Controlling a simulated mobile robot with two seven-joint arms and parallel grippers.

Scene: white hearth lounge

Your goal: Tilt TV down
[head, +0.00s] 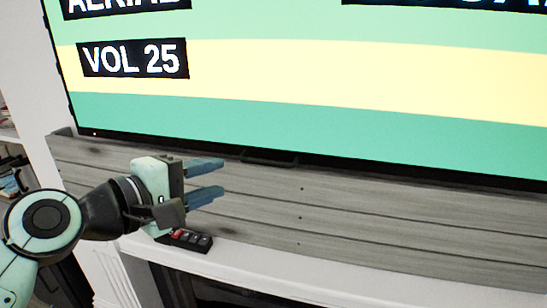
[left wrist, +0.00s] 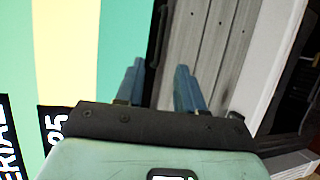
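The TV (head: 300,92) is large and switched on, with green and yellow bands and "VOL 25" on its screen. It also shows in the left wrist view (left wrist: 63,45). A dark handle (head: 268,158) sits under its lower edge, and shows in the left wrist view (left wrist: 160,28). My left gripper (head: 222,179) is below the screen's lower left part, in front of the grey planks. Its blue fingers are apart, with nothing between them, and point right toward the handle without touching it. My right gripper is in neither view.
Grey wood planks (head: 340,220) run beneath the TV above a white mantel shelf (head: 290,277). A small dark object with a red part (head: 197,241) lies on the shelf just below my left gripper. Shelves with books (head: 14,180) stand at the far left.

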